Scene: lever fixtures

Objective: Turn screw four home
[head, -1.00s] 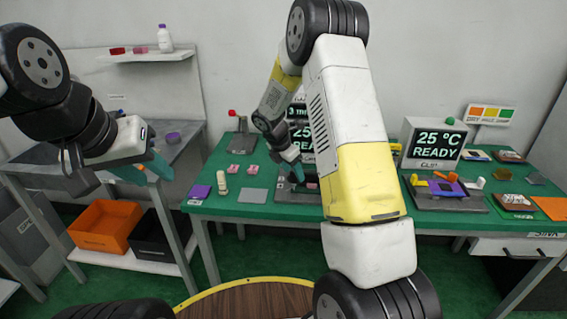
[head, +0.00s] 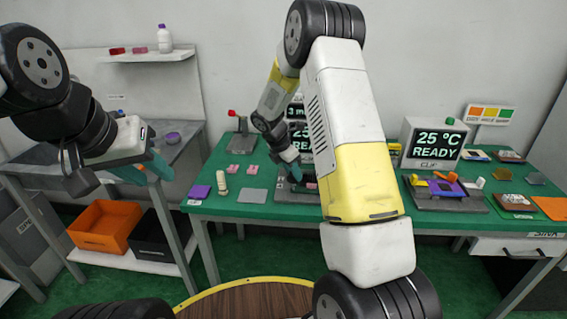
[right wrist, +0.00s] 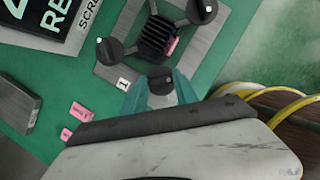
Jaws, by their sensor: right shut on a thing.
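My right gripper (right wrist: 159,92) has its teal fingers closed on a dark round screw knob (right wrist: 161,83), at the near corner of a grey fixture plate (right wrist: 128,71). A black finned block (right wrist: 157,38) with a pink piece on its side sits mid-plate. Two other dark screw knobs show, one at left (right wrist: 110,51) and one at upper right (right wrist: 201,11). A small tag reading 1 (right wrist: 123,83) lies near the held knob; no number four is readable. In the head view my right arm hides most of the fixture. My left gripper (head: 145,171) is open and empty, away from the green bench.
Two pink blocks (head: 240,168), a purple block (head: 199,191) and a grey pad (head: 253,195) lie on the green bench (head: 222,212). A clip station display (head: 436,145) stands right. Orange (head: 105,226) and black bins sit on the low shelf at left.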

